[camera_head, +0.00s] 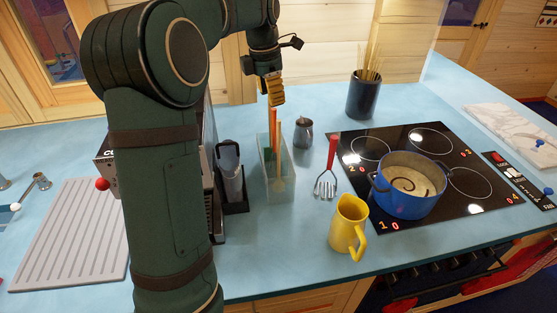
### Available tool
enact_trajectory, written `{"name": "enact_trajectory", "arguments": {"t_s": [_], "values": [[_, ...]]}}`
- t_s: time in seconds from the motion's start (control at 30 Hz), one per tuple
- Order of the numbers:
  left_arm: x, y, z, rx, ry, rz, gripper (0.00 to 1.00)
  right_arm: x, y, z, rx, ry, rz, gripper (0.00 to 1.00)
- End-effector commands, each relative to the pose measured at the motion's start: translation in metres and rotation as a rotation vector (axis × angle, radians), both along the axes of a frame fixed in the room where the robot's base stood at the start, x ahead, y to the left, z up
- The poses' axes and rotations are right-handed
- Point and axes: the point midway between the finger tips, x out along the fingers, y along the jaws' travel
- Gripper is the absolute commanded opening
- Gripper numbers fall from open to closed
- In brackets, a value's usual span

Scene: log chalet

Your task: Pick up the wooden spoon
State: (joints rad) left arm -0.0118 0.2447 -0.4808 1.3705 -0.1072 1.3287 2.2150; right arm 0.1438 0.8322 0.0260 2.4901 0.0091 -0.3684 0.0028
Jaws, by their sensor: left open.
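The wooden spoon (279,150) appears to be the tan upright piece in a clear, pale green utensil holder (285,191) left of the middle of the counter. A utensil with an orange-red handle (272,122) stands beside it in the same holder. My left gripper (276,98) has yellow fingers and hangs over the holder, close to the top of the orange-red handle. It is open; I cannot tell whether the handle's top is between its fingers. My left arm crosses the left side of the picture. My right gripper is not in view.
A blue pot (409,203) sits on the black hob (370,126). A dark stand (233,205) is close left. A dark vase (363,99) stands behind.

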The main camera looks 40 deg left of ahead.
Motion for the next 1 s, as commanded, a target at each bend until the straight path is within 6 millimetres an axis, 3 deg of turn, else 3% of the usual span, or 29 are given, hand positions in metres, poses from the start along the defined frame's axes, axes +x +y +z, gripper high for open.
{"name": "enact_trajectory", "arguments": {"t_s": [0.17, 0.5, 0.77, 1.0], "values": [[0.001, -0.001, -0.012, 0.0, 0.001, 0.0, 0.47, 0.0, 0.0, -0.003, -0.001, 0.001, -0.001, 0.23], [0.008, -0.005, -0.072, -0.001, 0.003, 0.0, 0.47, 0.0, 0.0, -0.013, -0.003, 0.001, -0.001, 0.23], [0.01, -0.006, -0.09, 0.0, 0.0, 0.0, 0.47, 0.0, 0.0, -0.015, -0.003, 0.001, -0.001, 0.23], [0.015, -0.012, -0.123, -0.001, 0.003, 0.001, 0.47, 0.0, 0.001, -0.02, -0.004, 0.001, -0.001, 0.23]]}}
